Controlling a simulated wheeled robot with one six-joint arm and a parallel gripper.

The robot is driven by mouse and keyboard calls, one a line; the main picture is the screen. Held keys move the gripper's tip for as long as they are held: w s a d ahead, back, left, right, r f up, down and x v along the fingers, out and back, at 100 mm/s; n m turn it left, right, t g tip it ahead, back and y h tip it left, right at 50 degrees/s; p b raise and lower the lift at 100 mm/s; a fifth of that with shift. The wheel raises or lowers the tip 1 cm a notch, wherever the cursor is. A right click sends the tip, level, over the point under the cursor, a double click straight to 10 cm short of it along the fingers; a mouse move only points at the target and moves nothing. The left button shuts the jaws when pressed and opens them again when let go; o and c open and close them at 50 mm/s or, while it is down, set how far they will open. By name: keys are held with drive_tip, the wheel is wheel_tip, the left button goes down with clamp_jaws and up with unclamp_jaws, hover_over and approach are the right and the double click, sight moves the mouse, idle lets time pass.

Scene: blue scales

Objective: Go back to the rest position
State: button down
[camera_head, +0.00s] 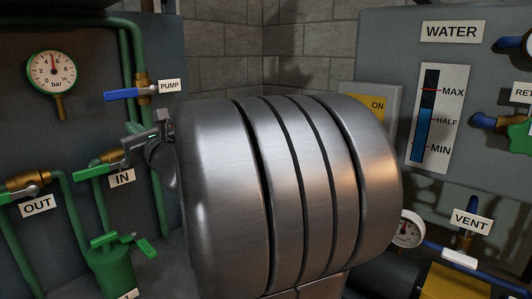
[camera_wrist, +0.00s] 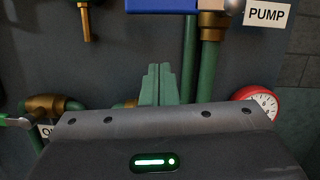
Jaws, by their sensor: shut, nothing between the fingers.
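My gripper (camera_wrist: 158,84) shows in the wrist view as two green fingers close together, shut and empty. They stick up beyond the grey mounting plate, in front of the dark panel and below the blue pump valve handle (camera_wrist: 160,5). In the head view, the grey end of my arm is near the IN label (camera_head: 122,178), left of my large metal arm link. My fingertips are hard to make out there. I cannot tell how far the fingers are from the panel or its pipes.
The left panel has a pressure gauge (camera_head: 51,71), the PUMP label (camera_head: 170,86) and the OUT label (camera_head: 38,205). A water-level gauge (camera_head: 438,118) and the VENT label (camera_head: 471,222) are at right. A red-rimmed gauge (camera_wrist: 262,100) is right of my gripper. My arm hides the middle.

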drive_tip(key=v, duration=0.8)
drive_tip(key=w+a+r+p, duration=0.5)
drive_tip(key=w+a+r, duration=0.1)
drive_tip(key=a+r, duration=0.15)
drive_tip(key=w+d+f+n+g+p, duration=0.4)
drive_tip(key=w+d+f+n, duration=0.1)
drive_tip(key=n, duration=1)
drive_tip(key=shift+w+d+f+y, duration=0.25)
drive_tip(key=shift+w+f+y, duration=0.2)
drive_tip(key=shift+w, duration=0.45)
drive_tip(key=shift+f+g, duration=0.2)
drive_tip(key=shift+g, duration=0.1)
